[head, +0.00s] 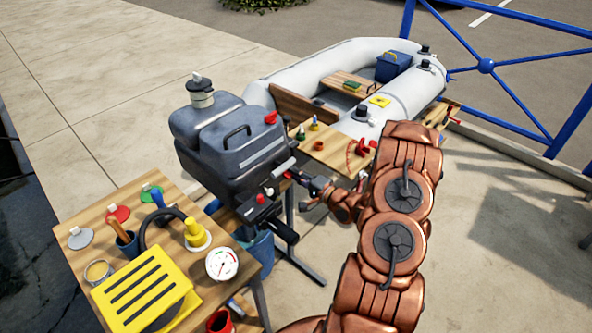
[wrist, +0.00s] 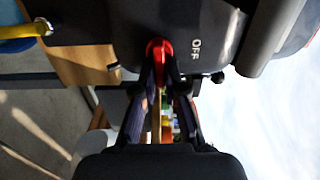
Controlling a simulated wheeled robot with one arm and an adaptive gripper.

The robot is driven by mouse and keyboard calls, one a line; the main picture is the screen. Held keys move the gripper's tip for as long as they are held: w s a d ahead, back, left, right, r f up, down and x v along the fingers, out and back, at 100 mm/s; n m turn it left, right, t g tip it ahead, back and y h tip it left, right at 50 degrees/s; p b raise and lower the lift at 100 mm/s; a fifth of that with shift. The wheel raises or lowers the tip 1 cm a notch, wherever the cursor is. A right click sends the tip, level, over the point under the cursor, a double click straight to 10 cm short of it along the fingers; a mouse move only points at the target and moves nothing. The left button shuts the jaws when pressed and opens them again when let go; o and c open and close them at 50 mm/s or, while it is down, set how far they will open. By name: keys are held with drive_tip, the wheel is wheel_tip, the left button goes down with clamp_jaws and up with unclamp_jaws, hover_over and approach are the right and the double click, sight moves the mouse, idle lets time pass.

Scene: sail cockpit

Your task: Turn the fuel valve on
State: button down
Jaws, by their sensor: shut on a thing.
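The fuel valve's red handle (wrist: 159,50) shows in the wrist view, on the dark side of the outboard motor. The white word OFF (wrist: 195,48) stands on the casing just to the right of the handle. My gripper (wrist: 160,78) is shut on the red handle, with a finger on each side of it. In the head view the dark grey outboard motor (head: 225,140) stands in the middle, and my gripper (head: 294,177) reaches its right side. The handle cannot be made out there, and its exact angle is unclear.
A wooden table (head: 75,255) at lower left carries a yellow slotted box (head: 143,287), a gauge (head: 221,264) and tools. The tiller (head: 270,213) juts out just below my gripper. A grey inflatable boat (head: 345,60) lies behind. Paving at right is open.

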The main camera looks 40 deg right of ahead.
idle(0.4)
drive_tip(key=c, duration=1.2)
unclamp_jaws()
drive_tip(key=shift+c, duration=0.2)
drive_tip(key=v, duration=1.2)
